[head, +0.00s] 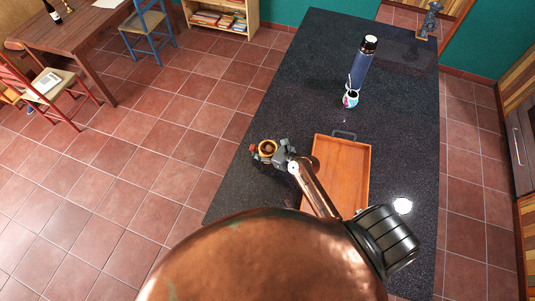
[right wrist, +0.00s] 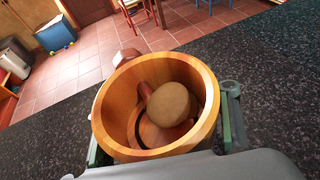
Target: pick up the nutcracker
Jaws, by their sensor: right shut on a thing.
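The nutcracker is a round, hollow wooden cup with a thick rim and a rounded wooden knob inside. In the head view the nutcracker (head: 267,147) is small, near the left edge of the dark counter. In the right wrist view the nutcracker (right wrist: 207,88) fills the middle, its opening facing the camera. My right gripper (head: 270,153) is shut on it, with a green-grey finger on either side of the cup in the right wrist view (right wrist: 165,125). I cannot tell whether its base touches the counter. My left gripper is not in view.
An orange wooden tray (head: 342,172) lies on the counter (head: 300,90) just right of the gripper. A blue bottle (head: 362,65) and a small patterned cup (head: 350,99) stand farther back. A small grey figure (head: 430,20) is at the far right. The counter's back-left part is clear.

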